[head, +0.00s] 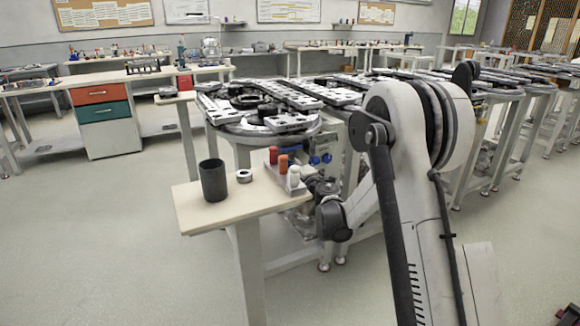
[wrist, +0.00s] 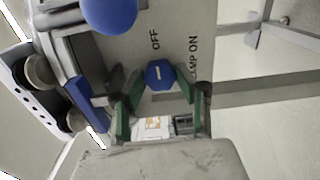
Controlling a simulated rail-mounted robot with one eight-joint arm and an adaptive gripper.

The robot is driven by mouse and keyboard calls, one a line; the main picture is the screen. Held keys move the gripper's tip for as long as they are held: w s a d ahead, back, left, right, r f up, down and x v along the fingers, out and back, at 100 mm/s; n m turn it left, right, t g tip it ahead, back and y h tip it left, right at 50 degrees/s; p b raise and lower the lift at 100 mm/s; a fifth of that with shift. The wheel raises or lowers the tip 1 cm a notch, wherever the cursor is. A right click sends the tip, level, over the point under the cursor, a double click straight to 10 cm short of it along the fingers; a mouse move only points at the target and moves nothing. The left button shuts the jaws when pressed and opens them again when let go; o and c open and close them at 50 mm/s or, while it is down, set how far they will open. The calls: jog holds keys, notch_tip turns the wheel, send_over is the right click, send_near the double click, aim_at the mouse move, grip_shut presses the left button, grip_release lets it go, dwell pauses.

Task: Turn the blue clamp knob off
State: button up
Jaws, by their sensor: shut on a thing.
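The blue clamp knob (wrist: 159,74) sits on a grey panel (wrist: 185,30) in the wrist view, with a short white mark on its face. "OFF" is printed above it and "...MP ON", partly covered, to its right. My gripper (wrist: 161,86) has its green fingers on either side of the knob and is shut on it. The mark appears to point between left and right in the picture; its exact setting is unclear. In the head view, blue knobs (head: 320,159) show on the track's side, and my arm hides most of the gripper.
A larger blue knob (wrist: 109,13) is at the top left of the wrist view, close to the fingers. In the head view, a small side table (head: 215,222) holds a dark cup (head: 213,180), a metal ring (head: 244,176) and several coloured pegs. Open floor lies to the left.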

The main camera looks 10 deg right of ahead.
dwell(0.3)
jog(key=o, duration=1.1)
jog(key=shift+o, duration=0.2)
jog(key=v, duration=1.2)
jog(key=shift+d, duration=0.1)
